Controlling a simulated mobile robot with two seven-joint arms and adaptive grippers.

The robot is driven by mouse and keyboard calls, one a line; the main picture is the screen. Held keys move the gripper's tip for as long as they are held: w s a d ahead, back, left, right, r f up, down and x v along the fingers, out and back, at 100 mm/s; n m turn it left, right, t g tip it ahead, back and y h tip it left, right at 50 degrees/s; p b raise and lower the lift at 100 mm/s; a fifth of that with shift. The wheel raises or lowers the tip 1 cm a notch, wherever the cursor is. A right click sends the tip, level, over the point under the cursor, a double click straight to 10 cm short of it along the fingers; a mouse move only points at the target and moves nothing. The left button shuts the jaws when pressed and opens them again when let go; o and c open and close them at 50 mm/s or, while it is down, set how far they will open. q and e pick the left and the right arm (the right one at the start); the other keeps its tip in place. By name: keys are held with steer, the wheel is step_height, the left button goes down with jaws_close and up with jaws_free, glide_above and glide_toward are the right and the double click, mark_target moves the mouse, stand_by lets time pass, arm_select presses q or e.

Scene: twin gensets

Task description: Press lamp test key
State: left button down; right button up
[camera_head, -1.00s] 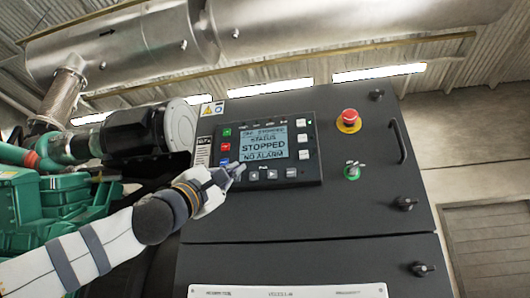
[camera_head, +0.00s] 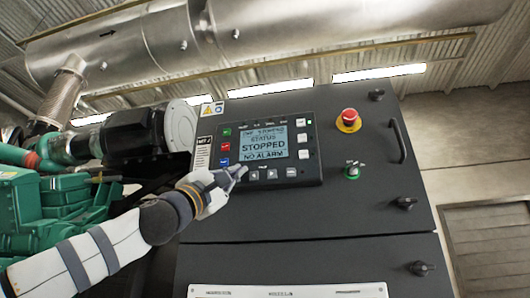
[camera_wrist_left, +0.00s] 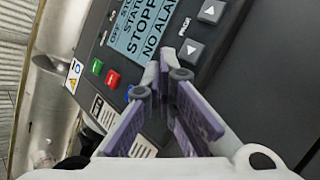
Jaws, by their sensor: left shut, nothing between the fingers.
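The control panel (camera_head: 259,152) sits on the dark cabinet door. Its screen (camera_head: 264,141) reads STOPPED, NO ALARM. A green key (camera_head: 227,132), a red key (camera_head: 225,147) and a blue key (camera_head: 225,162) run down its left side; grey keys (camera_head: 271,174) line its lower edge. I cannot read which key is the lamp test key. My left gripper (camera_head: 240,171) is shut and empty, its tips at the panel's lower left, below and right of the blue key. In the left wrist view the closed fingers (camera_wrist_left: 166,72) lie beside the arrow keys (camera_wrist_left: 190,50); contact cannot be told. My right gripper is not in view.
A door handle (camera_head: 397,141) stands out further right. Green engine parts (camera_head: 60,200) and a black air filter (camera_head: 130,133) are at left.

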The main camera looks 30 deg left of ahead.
arm_select(q)
steer(key=shift+w+h, duration=0.25)
steer(key=shift+h, duration=0.05)
steer(key=shift+s+d, duration=0.1)
steer(key=shift+s, duration=0.85)
steer(key=s, duration=0.2)
steer(key=s+d+p, duration=0.1)
steer(key=s, duration=0.2)
steer(key=shift+s+d, duration=0.25)
steer(key=shift+s, duration=0.1)
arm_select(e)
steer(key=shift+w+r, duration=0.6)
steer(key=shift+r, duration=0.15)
arm_select(q)
steer(key=shift+f, duration=0.1)
